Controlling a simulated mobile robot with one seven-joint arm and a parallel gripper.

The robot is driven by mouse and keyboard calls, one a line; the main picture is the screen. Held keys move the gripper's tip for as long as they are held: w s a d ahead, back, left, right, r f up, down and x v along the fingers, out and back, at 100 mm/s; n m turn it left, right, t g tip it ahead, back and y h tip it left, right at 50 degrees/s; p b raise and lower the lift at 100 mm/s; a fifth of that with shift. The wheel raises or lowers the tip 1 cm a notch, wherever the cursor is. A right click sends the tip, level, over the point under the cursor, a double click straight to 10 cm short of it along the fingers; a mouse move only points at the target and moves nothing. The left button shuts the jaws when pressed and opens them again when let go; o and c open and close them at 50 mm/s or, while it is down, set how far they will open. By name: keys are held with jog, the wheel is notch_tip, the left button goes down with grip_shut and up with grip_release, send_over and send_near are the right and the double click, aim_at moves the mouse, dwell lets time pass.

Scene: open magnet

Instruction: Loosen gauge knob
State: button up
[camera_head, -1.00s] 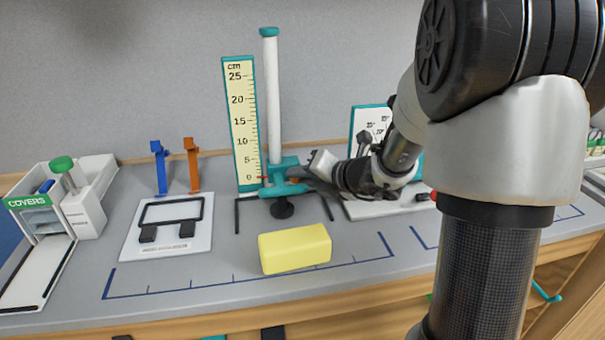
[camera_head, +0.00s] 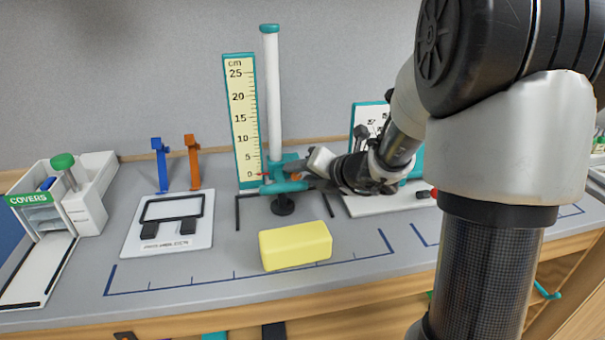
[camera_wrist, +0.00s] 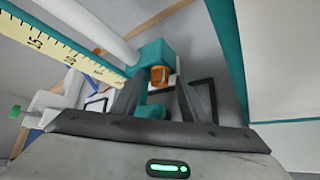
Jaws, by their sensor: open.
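The height gauge has a white post (camera_head: 272,95), a teal carriage (camera_head: 284,164) and a cream cm ruler (camera_head: 241,118) with a teal edge. A red pointer (camera_head: 262,174) is near the 0 mark. The orange gauge knob (camera_wrist: 160,75) sticks out of the carriage. In the wrist view my gripper (camera_wrist: 160,90) is open, with one dark finger on each side of the knob and the knob near the fingertips. I cannot tell whether either finger touches it. In the head view my gripper (camera_head: 308,179) is at the carriage's right side and largely hides the knob.
A yellow block (camera_head: 295,246) lies on the bench in front of the gauge. A white plate with a black frame (camera_head: 170,226), blue (camera_head: 160,166) and orange (camera_head: 193,162) stands, and a COVERS dispenser (camera_head: 42,215) are left. A white-and-teal board (camera_head: 368,122) stands right, behind my arm.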

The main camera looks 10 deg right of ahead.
jog(key=shift+r, duration=0.1)
jog(key=p+v, duration=0.5)
jog(key=v, duration=1.2)
jog(key=shift+s, duration=0.2)
jog(key=w+a+r+n+g+p, duration=0.3)
jog(key=w+r+n+g+p, duration=0.3)
jog(key=r+n+g+p, duration=0.6)
jog(key=w+d+f+m+t+y+p, duration=0.1)
jog(key=w+d+f+m+y+p, duration=0.2)
jog(key=w+d+f+m+p, duration=0.35)
jog(key=shift+m+t, duration=0.3)
jog(key=shift+m, duration=0.45)
jog(key=w+x, duration=0.1)
jog(key=x, duration=0.4)
jog(key=d+x, duration=0.1)
jog(key=x, duration=0.5)
jog(key=w+f+x, duration=0.1)
jog(key=x, duration=0.4)
jog(key=shift+w+f+b, duration=0.3)
jog(key=shift+w+f, duration=0.05)
jog(key=shift+f, duration=0.05)
